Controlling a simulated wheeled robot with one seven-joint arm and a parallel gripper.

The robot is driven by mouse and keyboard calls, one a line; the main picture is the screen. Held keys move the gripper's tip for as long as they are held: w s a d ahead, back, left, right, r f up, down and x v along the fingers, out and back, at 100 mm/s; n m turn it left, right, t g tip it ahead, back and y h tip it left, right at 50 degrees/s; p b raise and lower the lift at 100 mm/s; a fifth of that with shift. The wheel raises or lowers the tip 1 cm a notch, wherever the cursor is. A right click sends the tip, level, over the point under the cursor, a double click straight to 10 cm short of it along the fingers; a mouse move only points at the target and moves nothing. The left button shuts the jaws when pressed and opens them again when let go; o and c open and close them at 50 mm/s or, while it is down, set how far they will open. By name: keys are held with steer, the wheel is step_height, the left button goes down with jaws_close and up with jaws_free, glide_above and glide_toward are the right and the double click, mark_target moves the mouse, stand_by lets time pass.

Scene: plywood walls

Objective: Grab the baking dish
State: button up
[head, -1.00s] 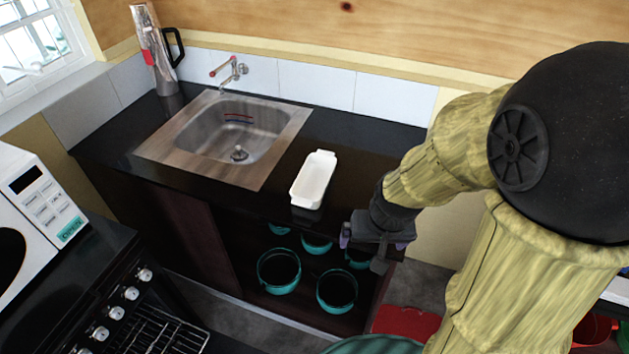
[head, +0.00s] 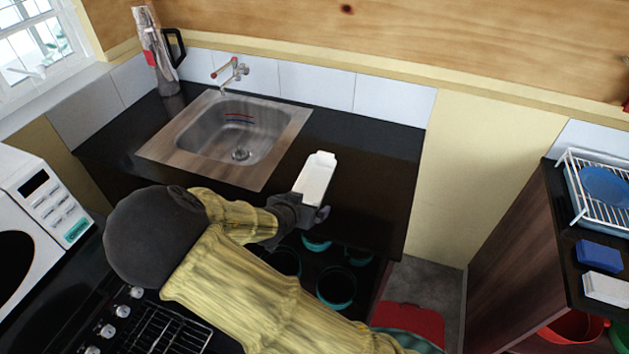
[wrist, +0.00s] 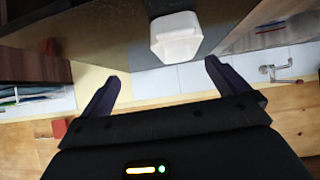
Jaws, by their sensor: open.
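The white rectangular baking dish (head: 316,176) sits on the black counter, right of the sink. My gripper (head: 318,214) is at the dish's near end in the head view, and it hides that end. In the wrist view the dish (wrist: 176,38) appears beyond the fingers, between them and nearer the right one. My gripper (wrist: 160,80) is open there, with nothing between its two dark fingers. I cannot tell whether a finger touches the dish.
The metal sink (head: 283,140) with a tap (head: 230,75) is left of the dish. A tall flask (head: 152,55) stands at the back left. Teal pots (head: 336,288) sit under the counter. The counter right of the dish is clear.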

steer(key=shift+w+a+r+t, duration=0.2)
steer(key=shift+a+r+t, duration=0.3)
steer(key=shift+a, duration=0.15)
steer(key=shift+w+a+r+t, duration=0.15)
steer(key=shift+a+r+t, duration=0.3)
steer(key=shift+a, duration=0.15)
steer(key=shift+d+f, duration=0.1)
steer(key=p, duration=0.2)
glide_toward(312, 191)
steer(key=w+r, duration=0.1)
steer(key=w+d+r, duration=0.1)
steer(key=w+r, duration=0.1)
steer(key=shift+w+d, duration=0.2)
steer(key=shift+d, duration=0.15)
steer(key=shift+w+d+f, duration=0.1)
steer(key=shift+w+f, duration=0.15)
steer(key=shift+w, duration=0.05)
steer(key=shift+w+p, duration=0.1)
steer(key=shift+p, duration=0.2)
steer(key=shift+p+x, duration=1.2)
steer(key=shift+x, duration=1.4)
steer(key=shift+f, duration=0.2)
